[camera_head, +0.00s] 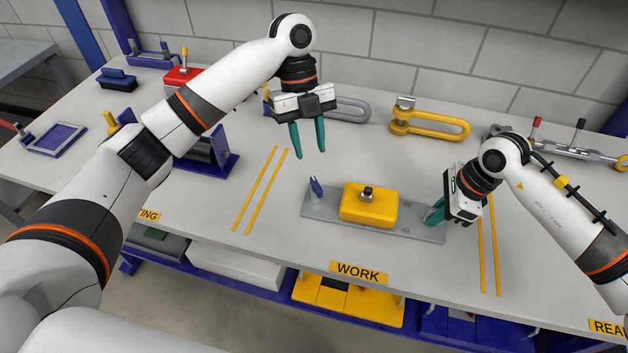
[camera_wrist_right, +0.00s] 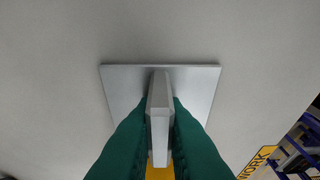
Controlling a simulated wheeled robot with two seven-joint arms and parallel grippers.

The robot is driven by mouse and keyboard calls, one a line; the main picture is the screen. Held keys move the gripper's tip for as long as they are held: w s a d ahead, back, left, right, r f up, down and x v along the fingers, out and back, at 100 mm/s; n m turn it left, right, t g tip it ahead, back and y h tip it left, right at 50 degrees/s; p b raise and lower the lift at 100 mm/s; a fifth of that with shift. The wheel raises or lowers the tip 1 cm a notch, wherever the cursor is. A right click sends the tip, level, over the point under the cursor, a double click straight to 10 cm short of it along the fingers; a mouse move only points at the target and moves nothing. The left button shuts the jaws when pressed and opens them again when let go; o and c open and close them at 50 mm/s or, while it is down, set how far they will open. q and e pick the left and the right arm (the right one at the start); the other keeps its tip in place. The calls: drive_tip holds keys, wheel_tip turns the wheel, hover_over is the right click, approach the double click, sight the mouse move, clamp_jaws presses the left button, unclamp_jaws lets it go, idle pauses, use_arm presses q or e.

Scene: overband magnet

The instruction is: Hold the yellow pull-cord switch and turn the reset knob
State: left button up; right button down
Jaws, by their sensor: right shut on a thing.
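The yellow pull-cord switch (camera_head: 368,205) sits on a grey metal plate (camera_head: 325,211) on the bench, with the dark and silver reset knob (camera_head: 367,193) on its top. A small blue piece (camera_head: 317,187) stands at the plate's left end. My right gripper (camera_head: 434,216) is shut on a grey upright bar (camera_wrist_right: 160,115) at the plate's right end; only a strip of the yellow switch (camera_wrist_right: 159,172) shows in the right wrist view. My left gripper (camera_head: 310,154) is open and empty, fingers pointing down, above the bench behind and left of the switch.
A yellow shackle (camera_head: 430,122) and a grey shackle (camera_head: 350,109) lie at the back. A blue stand (camera_head: 215,163) is at the left, partly behind my left arm. A turnbuckle-like metal part (camera_head: 575,148) lies at the back right. The bench around the plate is clear.

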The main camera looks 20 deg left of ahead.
use_arm(q)
wheel_tip(320, 180, up, 9)
drive_tip(key=shift+w+a+r, duration=0.2)
idle(0.9)
use_arm(e)
drive_tip(key=c, duration=1.4)
unclamp_jaws()
